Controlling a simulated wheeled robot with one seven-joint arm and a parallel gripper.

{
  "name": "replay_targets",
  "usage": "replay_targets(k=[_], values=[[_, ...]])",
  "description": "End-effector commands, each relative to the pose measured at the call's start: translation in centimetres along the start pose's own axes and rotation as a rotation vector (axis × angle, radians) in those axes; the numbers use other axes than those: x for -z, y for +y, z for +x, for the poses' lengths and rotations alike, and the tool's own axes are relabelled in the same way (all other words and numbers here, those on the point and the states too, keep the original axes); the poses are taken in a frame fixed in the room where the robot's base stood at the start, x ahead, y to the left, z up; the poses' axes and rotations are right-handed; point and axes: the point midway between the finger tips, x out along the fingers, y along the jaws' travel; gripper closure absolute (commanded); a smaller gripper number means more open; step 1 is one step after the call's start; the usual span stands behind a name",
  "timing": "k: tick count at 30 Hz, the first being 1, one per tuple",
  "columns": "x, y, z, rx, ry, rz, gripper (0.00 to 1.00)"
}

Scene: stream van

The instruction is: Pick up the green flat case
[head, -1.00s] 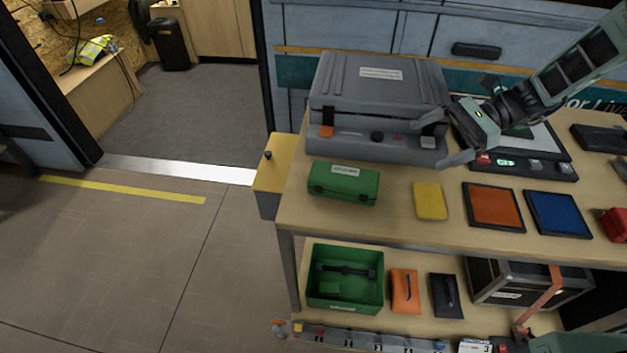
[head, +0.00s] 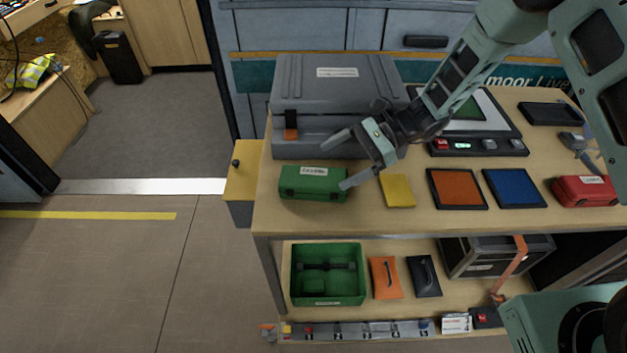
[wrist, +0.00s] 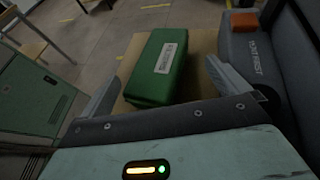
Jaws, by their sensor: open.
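The green flat case (head: 312,183) with a white label lies on the left end of the tabletop, in front of the large grey case. My gripper (head: 340,161) is open just right of and above the green case, with its fingers pointing left toward it. In the wrist view the green case (wrist: 159,68) lies ahead, and the two fingers of my gripper (wrist: 160,84) stand apart on either side of its near end. The case still rests on the table. I cannot tell whether a finger touches it.
The grey case (head: 335,90) stands close behind the green case. A yellow pad (head: 397,190), orange panel (head: 458,188), blue panel (head: 515,188) and red case (head: 585,191) lie to the right. A green open bin (head: 328,297) is on the lower shelf. Floor is clear at left.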

Motion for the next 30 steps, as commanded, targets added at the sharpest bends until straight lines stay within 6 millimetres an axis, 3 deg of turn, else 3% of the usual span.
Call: replay_targets(k=[9,18,19,26,30], values=[[0.0,0.7,4.3,-0.003,0.000,0.001,0.00],[0.1,0.6,4.8,0.000,0.000,-0.001,0.00],[0.1,0.6,4.8,0.000,0.000,-0.001,0.03],[0.1,0.6,4.8,0.000,0.001,0.000,0.65],[0.1,0.6,4.8,0.000,0.002,-0.001,0.65]])
